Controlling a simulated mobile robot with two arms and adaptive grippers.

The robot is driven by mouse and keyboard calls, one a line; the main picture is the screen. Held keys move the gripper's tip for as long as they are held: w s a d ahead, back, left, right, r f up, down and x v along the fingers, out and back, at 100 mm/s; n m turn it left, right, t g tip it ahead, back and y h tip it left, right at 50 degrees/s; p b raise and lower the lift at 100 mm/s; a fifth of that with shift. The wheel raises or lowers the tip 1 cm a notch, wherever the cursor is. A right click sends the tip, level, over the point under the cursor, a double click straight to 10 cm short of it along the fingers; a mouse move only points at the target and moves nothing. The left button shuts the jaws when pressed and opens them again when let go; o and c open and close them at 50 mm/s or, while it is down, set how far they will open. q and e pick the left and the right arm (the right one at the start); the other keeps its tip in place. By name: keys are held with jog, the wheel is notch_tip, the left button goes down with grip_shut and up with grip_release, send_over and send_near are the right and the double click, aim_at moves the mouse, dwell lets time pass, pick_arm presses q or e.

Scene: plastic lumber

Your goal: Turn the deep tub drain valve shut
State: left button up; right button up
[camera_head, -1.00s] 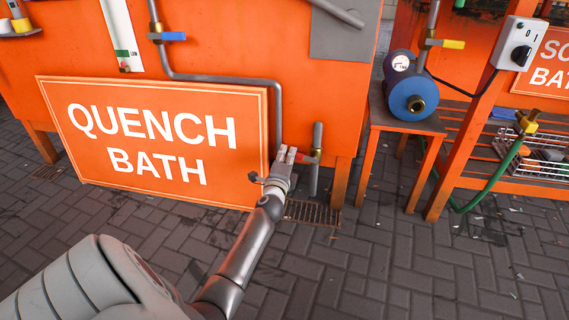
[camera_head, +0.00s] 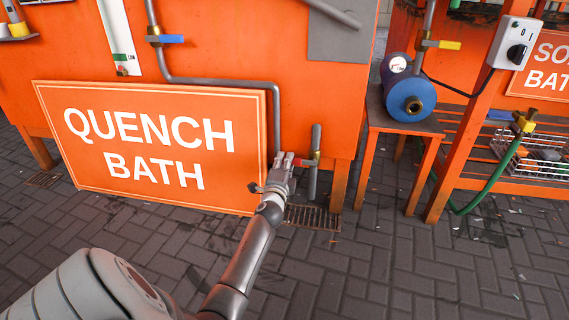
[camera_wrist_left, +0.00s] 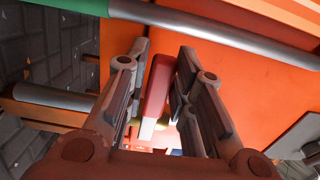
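The drain valve's short red lever (camera_head: 305,162) is on the grey vertical drain pipe (camera_head: 315,150), just right of the QUENCH BATH sign. My left gripper (camera_head: 285,158) reaches in low from the left, at the lever's left end. In the left wrist view, the red lever (camera_wrist_left: 158,84) lies between the two fingers of my left gripper (camera_wrist_left: 163,55). The fingers stand apart, with the lever close to both; contact is not clear. The valve body is largely hidden. My right gripper is not in view.
The orange QUENCH BATH sign (camera_head: 150,145) stands close left of my gripper. A bent grey pipe (camera_head: 276,115) runs down beside it. A floor grate (camera_head: 312,217) lies below. A blue pump (camera_head: 410,98) sits on an orange stand to the right. Paved floor in front is open.

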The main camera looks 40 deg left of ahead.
pick_arm(q)
jog(key=shift+o, duration=1.4)
notch_tip(320, 180, up, 10)
jog(key=shift+s+d, duration=0.1)
